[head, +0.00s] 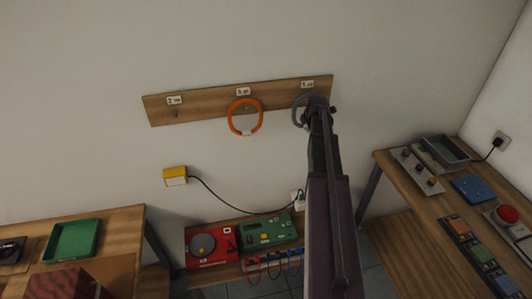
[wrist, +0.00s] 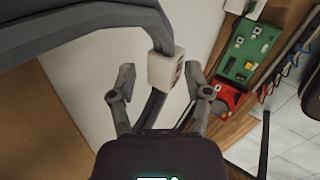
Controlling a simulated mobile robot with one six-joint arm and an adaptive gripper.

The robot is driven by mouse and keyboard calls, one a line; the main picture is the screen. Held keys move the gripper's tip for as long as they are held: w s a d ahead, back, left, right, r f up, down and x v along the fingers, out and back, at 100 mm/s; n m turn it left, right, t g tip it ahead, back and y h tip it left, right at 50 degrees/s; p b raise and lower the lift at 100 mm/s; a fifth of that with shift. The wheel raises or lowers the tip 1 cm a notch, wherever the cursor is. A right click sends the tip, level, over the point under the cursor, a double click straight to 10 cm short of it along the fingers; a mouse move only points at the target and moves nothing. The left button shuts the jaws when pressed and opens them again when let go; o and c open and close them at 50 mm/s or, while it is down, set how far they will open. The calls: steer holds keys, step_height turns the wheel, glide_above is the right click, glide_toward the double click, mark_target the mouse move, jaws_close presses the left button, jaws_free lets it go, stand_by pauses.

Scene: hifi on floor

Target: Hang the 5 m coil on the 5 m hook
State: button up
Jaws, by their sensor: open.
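A dark grey coil (head: 296,112) is at the right end of the wooden hook board (head: 208,108), below the right label (head: 307,84). The hook there is hidden. In the wrist view the coil (wrist: 75,22) arcs across the top, with its white tag (wrist: 164,69) between my fingers. My gripper (head: 318,106) is open around the tag; I cannot tell whether a finger touches it. An orange coil (head: 232,117) hangs below the middle label (head: 243,91). The left hook (head: 176,114), under its label (head: 174,100), is bare. I cannot read the lengths surely.
Below the board are a yellow box (head: 175,176) with a cable, and a low shelf with a red device (head: 211,246) and a green device (head: 268,231). Benches stand left, with a green tray (head: 72,241), and right, with a grey tray (head: 441,152). The wall around the board is clear.

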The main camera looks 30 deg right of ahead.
steer(key=shift+s+a+r+p, duration=0.1)
steer(key=shift+s+r+p, duration=0.3)
steer(key=shift+r+p, duration=0.15)
steer(key=s+a+r, duration=0.1)
steer(key=s+a, duration=0.2)
steer(key=s, duration=0.8)
steer(key=w+a+f+n+b, duration=0.1)
steer(key=w+a+f+b, duration=0.1)
steer(key=a, duration=1.1)
steer(key=w+a+f+n+b, duration=0.1)
steer(key=a+f+b, duration=0.3)
steer(key=a, duration=0.9)
steer(key=shift+w+a+f, duration=0.3)
steer(key=shift+w+f, duration=0.15)
steer(key=shift+f, duration=0.1)
steer(key=shift+f+b, duration=0.45)
steer(key=shift+b, duration=0.1)
steer(key=shift+f+b, duration=2.8)
steer(key=shift+f+b, duration=0.3)
